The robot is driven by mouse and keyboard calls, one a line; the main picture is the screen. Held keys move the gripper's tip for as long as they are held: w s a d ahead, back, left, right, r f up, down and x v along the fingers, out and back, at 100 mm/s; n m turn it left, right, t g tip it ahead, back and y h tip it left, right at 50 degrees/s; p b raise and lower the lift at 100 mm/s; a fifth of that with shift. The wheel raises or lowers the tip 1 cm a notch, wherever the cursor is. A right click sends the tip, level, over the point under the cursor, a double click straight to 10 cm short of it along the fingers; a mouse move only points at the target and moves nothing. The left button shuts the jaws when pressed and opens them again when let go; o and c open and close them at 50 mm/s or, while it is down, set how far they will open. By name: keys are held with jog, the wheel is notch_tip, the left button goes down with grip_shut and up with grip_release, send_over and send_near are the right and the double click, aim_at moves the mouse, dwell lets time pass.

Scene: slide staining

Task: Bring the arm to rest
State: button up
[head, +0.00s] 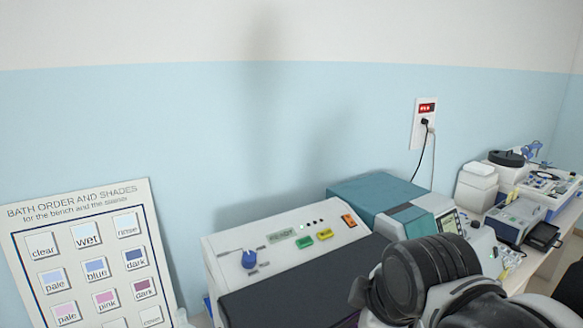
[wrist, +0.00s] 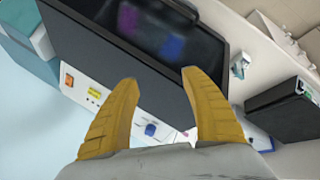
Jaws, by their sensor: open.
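My gripper (wrist: 155,90) shows in the wrist view as two yellow ridged fingers spread apart, with nothing between them. It hangs over the front of the staining machine with the dark lid (wrist: 130,50). I cannot tell the exact gap between the fingertips and the machine. In the head view, part of my dark and grey arm fills the lower right, and the fingers are not seen there.
The white and dark staining machine (head: 285,245) has a blue knob and lit buttons. A teal and grey device (head: 375,195) stands behind it. A bath-order board (head: 90,255) leans at left. More instruments (head: 545,185) stand at far right. A wall socket (head: 422,122) has a plugged cable.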

jog(key=s+d+f+m+t+h+b, duration=0.1)
jog(key=s+d+f+m, duration=0.55)
jog(key=m, duration=0.75)
notch_tip(320, 180, down, 23)
jog(key=w+d+b, duration=0.1)
jog(key=w+b, duration=0.1)
jog(key=b, duration=2.1)
jog(key=shift+r, duration=0.1)
